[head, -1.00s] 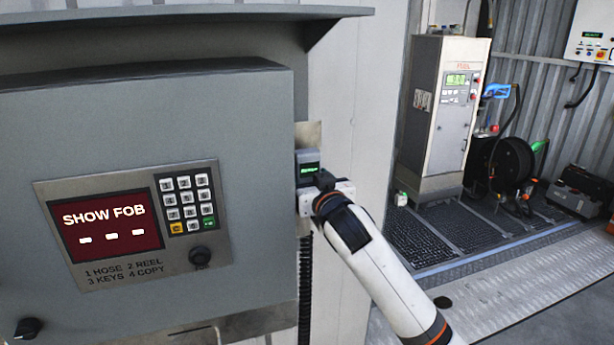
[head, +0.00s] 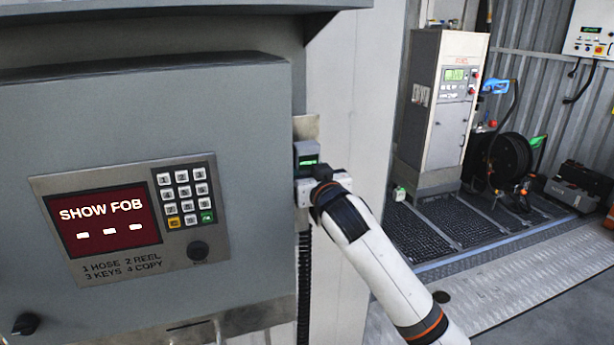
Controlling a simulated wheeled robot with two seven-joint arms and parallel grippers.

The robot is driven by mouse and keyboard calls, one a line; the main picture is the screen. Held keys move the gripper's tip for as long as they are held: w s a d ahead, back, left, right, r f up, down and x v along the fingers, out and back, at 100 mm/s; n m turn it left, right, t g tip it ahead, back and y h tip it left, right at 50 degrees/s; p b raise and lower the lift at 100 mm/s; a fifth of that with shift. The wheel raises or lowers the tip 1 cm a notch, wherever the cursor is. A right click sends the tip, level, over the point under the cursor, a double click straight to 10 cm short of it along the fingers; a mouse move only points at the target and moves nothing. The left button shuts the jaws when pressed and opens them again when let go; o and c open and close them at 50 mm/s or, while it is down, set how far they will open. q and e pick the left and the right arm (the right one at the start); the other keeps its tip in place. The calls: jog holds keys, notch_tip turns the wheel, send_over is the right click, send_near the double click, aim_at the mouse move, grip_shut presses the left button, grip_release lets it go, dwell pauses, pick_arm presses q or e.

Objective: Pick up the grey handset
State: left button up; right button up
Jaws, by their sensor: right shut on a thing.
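The grey handset (head: 307,152) sits upright at the right side of the grey cabinet, in front of a metal back plate (head: 306,126). Its small screen glows green. My right gripper (head: 312,180) is at the handset's lower part and is shut on it. The fingers are mostly hidden behind my wrist. A dark coiled cord (head: 304,265) hangs below. I cannot tell whether the handset is clear of its holder. My left gripper is not in view.
The grey cabinet (head: 150,110) fills the left, with a keypad (head: 184,197) and a red "SHOW FOB" screen (head: 103,221). A fuel pump (head: 437,110), a hose reel (head: 505,160) and dark floor grating (head: 430,235) stand at the right. A ledge overhangs the cabinet.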

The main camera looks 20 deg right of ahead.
aim_at(309, 146)
jog(key=shift+s+d+r+b, duration=0.1)
jog(key=shift+r+b, duration=0.15)
jog(key=shift+b, duration=0.05)
notch_tip(309, 146, up, 11)
jog(key=b, duration=0.3)
jog(key=shift+f, duration=0.2)
jog(key=s+d+b, duration=0.7)
jog(key=s+d, duration=0.4)
jog(key=d, duration=0.4)
notch_tip(309, 146, up, 7)
jog(key=p, duration=0.6)
jog(key=shift+s+d+f, duration=0.2)
jog(key=shift+s+d, duration=0.1)
jog(key=shift+s, duration=0.15)
